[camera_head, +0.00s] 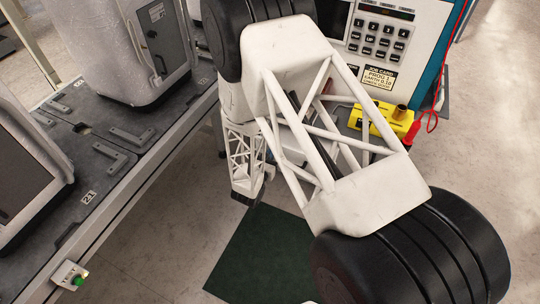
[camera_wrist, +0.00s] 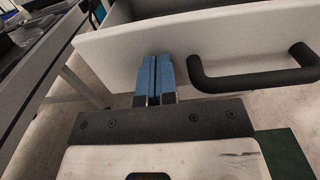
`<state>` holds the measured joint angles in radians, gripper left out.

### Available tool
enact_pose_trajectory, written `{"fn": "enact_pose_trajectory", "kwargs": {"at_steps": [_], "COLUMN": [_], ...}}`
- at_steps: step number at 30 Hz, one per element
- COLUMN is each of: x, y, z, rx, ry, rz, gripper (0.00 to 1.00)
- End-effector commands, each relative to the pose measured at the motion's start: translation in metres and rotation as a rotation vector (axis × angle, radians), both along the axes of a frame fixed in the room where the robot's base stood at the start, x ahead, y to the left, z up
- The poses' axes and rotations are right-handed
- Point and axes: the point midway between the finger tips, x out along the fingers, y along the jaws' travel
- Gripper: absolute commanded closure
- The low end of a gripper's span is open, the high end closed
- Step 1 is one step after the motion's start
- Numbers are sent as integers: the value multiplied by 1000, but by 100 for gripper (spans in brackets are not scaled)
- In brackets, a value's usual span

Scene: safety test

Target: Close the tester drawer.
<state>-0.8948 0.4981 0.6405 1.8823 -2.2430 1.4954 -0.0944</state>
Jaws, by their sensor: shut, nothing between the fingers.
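The tester (camera_head: 390,35) is a white and blue cabinet with a keypad at the upper right of the head view. Its drawer is mostly hidden behind my arm there. In the wrist view the white drawer front (camera_wrist: 225,45) spans the upper part, with a black bar handle (camera_wrist: 255,78) on its right side. Part of the drawer's inside shows above the front's top edge, so it stands open. My gripper (camera_wrist: 156,75) has its blue-tipped fingers shut together and empty. They are at the drawer front, left of the handle; I cannot tell if they touch it.
A yellow device (camera_head: 383,122) with red leads sits by the tester. A dark workbench (camera_head: 110,150) with grey machines runs along the left, with a green-button box (camera_head: 70,275) at its edge. A dark green mat (camera_head: 255,255) lies on the otherwise open floor.

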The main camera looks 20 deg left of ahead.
Motion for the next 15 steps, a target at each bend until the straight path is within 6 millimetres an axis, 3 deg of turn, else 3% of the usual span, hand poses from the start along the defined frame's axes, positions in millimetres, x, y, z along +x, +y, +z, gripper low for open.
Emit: {"fn": "enact_pose_trajectory", "kwargs": {"at_steps": [7,15], "x": [12,57], "y": [0,0], "z": [0,0], "rx": [0,2], "ry": [0,-1], "rz": [-1,-2], "gripper": [100,100]}}
